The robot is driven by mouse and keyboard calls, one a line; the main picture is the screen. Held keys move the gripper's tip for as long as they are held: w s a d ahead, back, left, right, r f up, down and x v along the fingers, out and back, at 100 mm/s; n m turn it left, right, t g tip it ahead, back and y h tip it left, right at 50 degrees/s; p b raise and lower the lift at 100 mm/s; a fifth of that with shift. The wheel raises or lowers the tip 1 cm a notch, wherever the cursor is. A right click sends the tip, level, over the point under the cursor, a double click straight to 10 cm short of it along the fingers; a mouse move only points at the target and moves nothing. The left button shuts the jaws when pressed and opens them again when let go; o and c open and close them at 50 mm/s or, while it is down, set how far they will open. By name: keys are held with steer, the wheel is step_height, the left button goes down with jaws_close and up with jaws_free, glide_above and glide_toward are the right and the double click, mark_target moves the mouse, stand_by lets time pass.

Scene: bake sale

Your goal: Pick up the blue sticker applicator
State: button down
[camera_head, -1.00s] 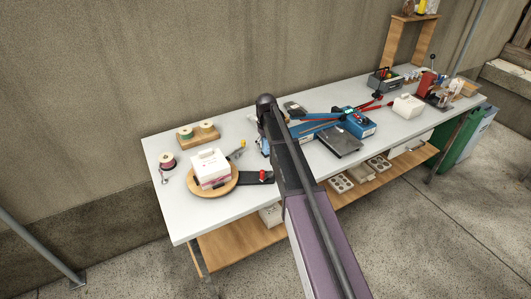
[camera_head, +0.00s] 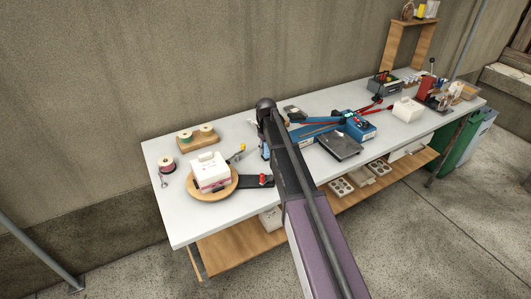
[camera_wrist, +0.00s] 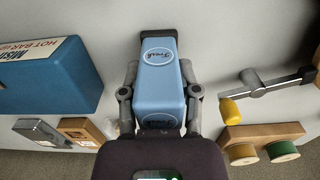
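The blue sticker applicator (camera_wrist: 160,85) is a light blue block with a dark end and an oval "Fresh" label. In the wrist view it lies between the two fingers of my gripper (camera_wrist: 159,72), which press close against both its sides. Only a thin strip of the applicator (camera_head: 264,152) shows in the head view, beside my arm. My arm hides most of my gripper there. I cannot tell whether the applicator still touches the table.
A white worktable (camera_head: 190,226) runs along the wall. A white box (camera_head: 209,172) on a round wooden board stands left, near ribbon spools (camera_head: 205,132). A blue sealer (camera_wrist: 45,75) and a yellow-handled tool (camera_wrist: 229,108) lie on either side of my gripper.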

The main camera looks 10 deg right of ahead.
stand_by(0.4)
step_height(320, 180, up, 10)
steer(key=p, duration=1)
stand_by(0.6)
